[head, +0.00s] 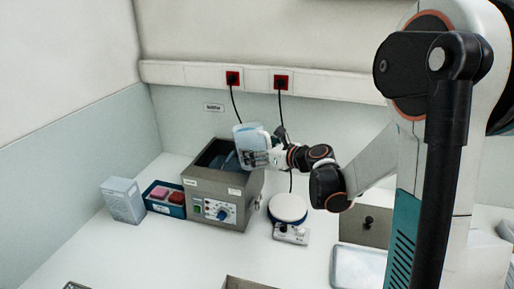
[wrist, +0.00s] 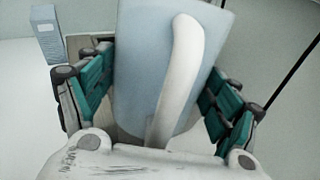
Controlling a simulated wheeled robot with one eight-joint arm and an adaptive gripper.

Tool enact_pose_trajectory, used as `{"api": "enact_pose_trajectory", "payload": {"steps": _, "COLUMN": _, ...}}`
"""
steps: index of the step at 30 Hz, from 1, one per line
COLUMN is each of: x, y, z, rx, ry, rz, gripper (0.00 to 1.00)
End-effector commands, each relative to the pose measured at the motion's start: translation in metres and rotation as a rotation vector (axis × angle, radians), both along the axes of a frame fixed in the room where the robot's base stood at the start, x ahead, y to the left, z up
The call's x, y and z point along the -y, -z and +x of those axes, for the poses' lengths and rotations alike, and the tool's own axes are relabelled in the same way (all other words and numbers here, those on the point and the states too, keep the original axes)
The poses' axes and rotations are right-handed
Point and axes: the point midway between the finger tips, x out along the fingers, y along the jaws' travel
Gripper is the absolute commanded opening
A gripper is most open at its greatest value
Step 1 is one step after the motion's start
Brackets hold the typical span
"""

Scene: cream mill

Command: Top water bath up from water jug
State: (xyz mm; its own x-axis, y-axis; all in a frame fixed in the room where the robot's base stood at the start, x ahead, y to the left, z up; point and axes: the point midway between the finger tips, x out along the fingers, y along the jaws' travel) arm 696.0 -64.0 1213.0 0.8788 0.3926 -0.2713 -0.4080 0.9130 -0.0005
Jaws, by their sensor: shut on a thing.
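The water jug (head: 247,134) is pale blue and translucent with a white handle. In the head view it is tilted, above the right side of the water bath. My gripper (head: 264,158) is shut on the jug; in the wrist view the jug (wrist: 145,65) stands between the teal-padded fingers, with its handle facing the camera. The water bath (head: 216,216) is a grey metal box with an open top and a front panel with a blue knob. Part of its opening is hidden by the jug and gripper. I cannot tell whether water is flowing.
Left of the bath are a blue tray (head: 165,210) with pink and red items and a pale box (head: 123,200). A round white-topped device (head: 288,208) stands to its right. A silver tray (head: 357,267) lies farther right. Cords hang from red wall sockets behind. The front-left counter is mostly clear.

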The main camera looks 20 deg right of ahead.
Motion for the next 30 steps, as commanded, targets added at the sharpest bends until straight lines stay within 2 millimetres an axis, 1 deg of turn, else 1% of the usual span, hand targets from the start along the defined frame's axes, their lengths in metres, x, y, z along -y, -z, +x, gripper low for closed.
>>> {"api": "enact_pose_trajectory", "payload": {"steps": 6, "x": 0.0011, "y": -0.002, "z": -0.0014, "rx": -0.025, "ry": 0.002, "rz": -0.011, "gripper": 0.24}}
{"api": "enact_pose_trajectory", "payload": {"steps": 30, "x": 0.0026, "y": 0.0049, "z": -0.0048, "rx": -0.144, "ry": 0.001, "rz": -0.063, "gripper": 0.24}}
